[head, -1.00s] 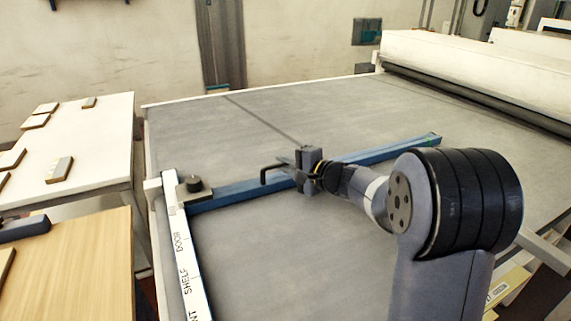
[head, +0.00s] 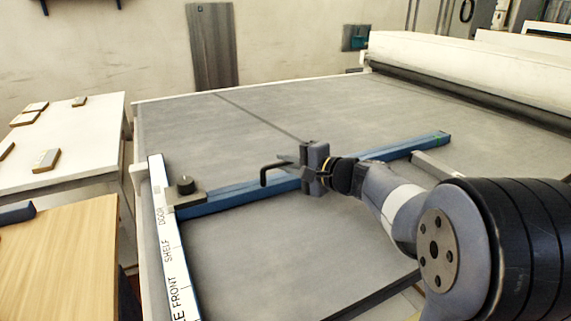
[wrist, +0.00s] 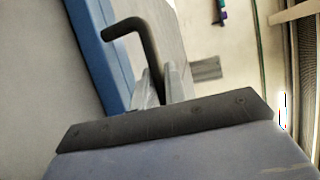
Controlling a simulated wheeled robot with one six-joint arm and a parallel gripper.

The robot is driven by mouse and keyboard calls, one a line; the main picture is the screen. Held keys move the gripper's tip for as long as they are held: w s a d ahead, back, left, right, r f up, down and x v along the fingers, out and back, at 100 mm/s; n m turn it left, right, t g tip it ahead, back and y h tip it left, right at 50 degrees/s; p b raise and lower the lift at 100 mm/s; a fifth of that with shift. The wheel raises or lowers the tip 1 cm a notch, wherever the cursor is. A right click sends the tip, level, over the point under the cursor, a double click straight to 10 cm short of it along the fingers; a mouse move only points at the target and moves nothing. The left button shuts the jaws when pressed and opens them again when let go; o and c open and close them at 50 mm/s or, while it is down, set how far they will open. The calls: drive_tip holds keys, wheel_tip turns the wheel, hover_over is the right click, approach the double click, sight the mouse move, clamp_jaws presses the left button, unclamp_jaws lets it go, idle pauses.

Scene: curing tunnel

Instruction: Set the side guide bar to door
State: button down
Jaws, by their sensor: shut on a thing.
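The blue side guide bar (head: 232,200) lies across the grey belt, its left end at a white scale rail (head: 175,265). The rail reads DOOR, SHELF and FRONT, with more lettering cut off below. The bar's end block with a black knob (head: 185,186) sits beside the rail, about level with the word DOOR; exact alignment is not clear. My gripper (head: 302,170) is shut on the bar's black bent handle (head: 268,168). In the wrist view the handle (wrist: 143,32) runs down between the fingers (wrist: 162,92), beside the blue bar (wrist: 103,60).
A white table (head: 60,172) with several small blocks and a wooden-topped table (head: 60,265) stand at the left. A white roller housing (head: 465,65) spans the belt's far right. The belt (head: 270,125) is clear beyond the bar.

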drive_tip(key=c, duration=1.5)
unclamp_jaws()
drive_tip(key=shift+o, duration=0.2)
drive_tip(key=v, duration=1)
drive_tip(key=shift+s+d+r, duration=0.15)
drive_tip(key=shift+s+d, duration=0.1)
drive_tip(key=shift+d, duration=0.05)
drive_tip(key=shift+a, duration=0.1)
drive_tip(key=x, duration=1)
drive_tip(key=shift+w+a, duration=0.15)
drive_tip(key=shift+w+a+p, duration=0.25)
drive_tip(key=shift+w+p, duration=0.15)
drive_tip(key=shift+w, duration=0.25)
